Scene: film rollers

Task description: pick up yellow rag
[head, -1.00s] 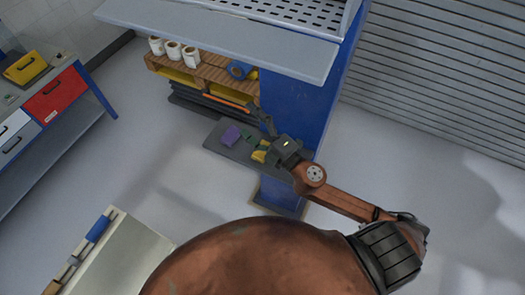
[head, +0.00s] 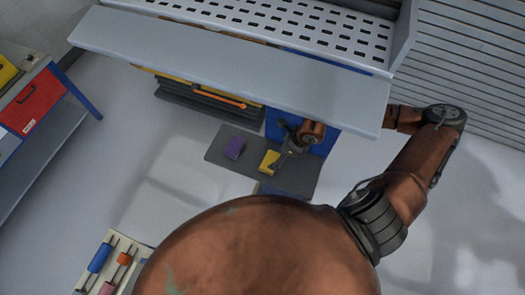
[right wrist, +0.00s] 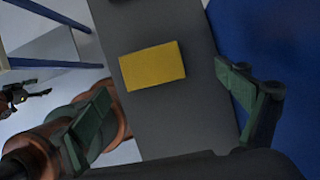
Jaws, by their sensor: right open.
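The yellow rag (head: 270,161) lies flat as a small block shape on the dark grey low shelf (head: 304,180). In the right wrist view the rag (right wrist: 153,66) shows whole, with nothing covering it. My right gripper (head: 283,158) is just beside and above the rag in the head view. In the right wrist view its green-padded fingers (right wrist: 165,95) are spread wide, and the rag lies ahead in the gap between them. The gripper is empty. My left gripper does not show in the head view.
A grey worktop (head: 230,68) overhangs the shelf from behind. A blue panel (head: 324,143) stands behind the gripper. A red-drawer cabinet (head: 48,99) is far left, with open floor between.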

